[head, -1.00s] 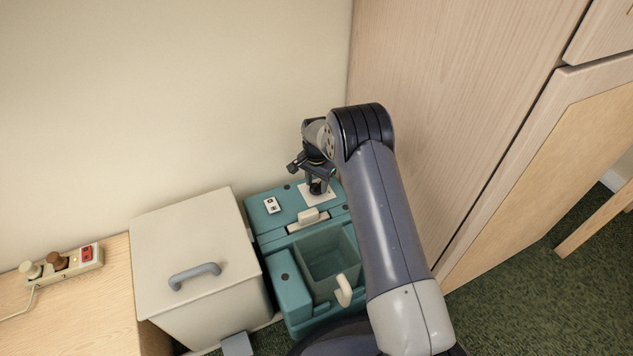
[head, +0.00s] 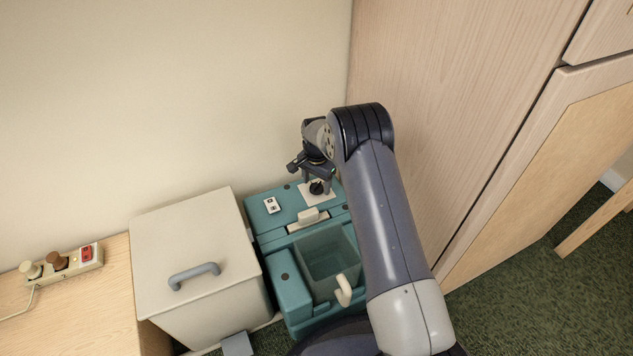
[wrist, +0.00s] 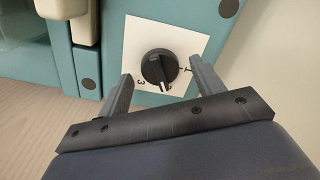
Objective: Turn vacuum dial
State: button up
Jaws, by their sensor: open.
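The vacuum dial is a black round knob (wrist: 160,68) on a white plate (wrist: 145,38) with printed numbers, set in the teal vacuum (head: 290,285). In the wrist view the dial's pale pointer mark faces down, between a "3" at left and another marking at right. My gripper (wrist: 157,88) is open, with one finger on each side of the dial. Gaps show between the fingers and the knob in the wrist view. In the head view my gripper (head: 317,188) is over the dial (head: 316,188), pointing down.
A white lidded bin (head: 190,250) with a grey handle stands left of the vacuum. A wooden cabinet (head: 450,120) rises close on the right, and a wall is behind. A power strip (head: 62,262) lies on the wooden surface at left.

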aim_at(317, 184)
notch_tip(317, 184, up, 11)
jog(key=p, duration=0.3)
jog(key=shift+f, duration=0.1)
notch_tip(317, 184, down, 11)
jog(key=b, duration=0.3)
dwell(0.3)
dwell(0.5)
